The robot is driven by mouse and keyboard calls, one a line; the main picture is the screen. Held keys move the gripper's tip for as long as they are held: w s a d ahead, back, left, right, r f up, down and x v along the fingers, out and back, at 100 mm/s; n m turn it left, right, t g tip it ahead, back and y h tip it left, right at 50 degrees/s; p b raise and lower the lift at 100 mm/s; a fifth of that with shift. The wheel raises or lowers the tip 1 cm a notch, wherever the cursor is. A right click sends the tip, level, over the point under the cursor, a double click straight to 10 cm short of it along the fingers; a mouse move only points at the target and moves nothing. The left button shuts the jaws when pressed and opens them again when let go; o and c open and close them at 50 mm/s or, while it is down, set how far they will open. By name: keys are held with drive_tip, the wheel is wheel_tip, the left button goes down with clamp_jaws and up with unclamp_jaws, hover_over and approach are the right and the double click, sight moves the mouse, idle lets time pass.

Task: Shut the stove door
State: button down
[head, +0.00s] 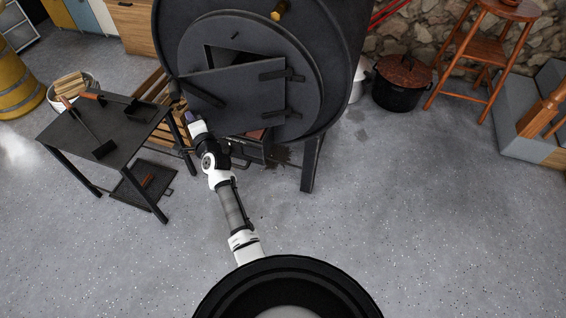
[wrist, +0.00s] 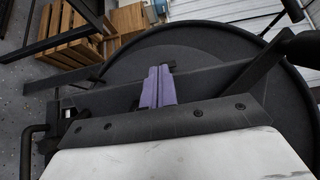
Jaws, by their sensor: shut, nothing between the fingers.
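The dark grey stove door (head: 240,92) hangs partly open on the front of the black barrel stove (head: 325,50). Its two strap hinges are on the right, and a dark gap of the stove mouth (head: 222,57) shows above its upper edge. A slanted black handle (head: 203,94) is on the door's left part. My gripper (head: 190,117) is near the door's lower left corner; I cannot tell whether it touches. In the wrist view its purple fingers (wrist: 158,88) are together and empty, in front of a dark metal edge and the round stove front (wrist: 205,45).
A black metal table (head: 105,130) with fire tools stands to the left, close to my arm. A wooden crate (wrist: 70,38) is behind it. A black pot (head: 402,82) and wooden stool (head: 478,55) stand right of the stove. The floor in front is clear.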

drive_tip(key=w+a+m+t+h+b, duration=0.1)
drive_tip(key=w+m+h+b, duration=0.1)
drive_tip(key=w, duration=0.6)
drive_tip(key=w+a+m+t+h+b, duration=0.1)
drive_tip(key=w+h, duration=0.3)
drive_tip(key=w, duration=0.5)
drive_tip(key=shift+a+m+t+h+b, duration=0.3)
drive_tip(key=shift+m+b, duration=0.4)
drive_tip(key=shift+m, duration=0.1)
drive_tip(key=shift+w, duration=0.1)
drive_tip(key=shift+a, duration=0.15)
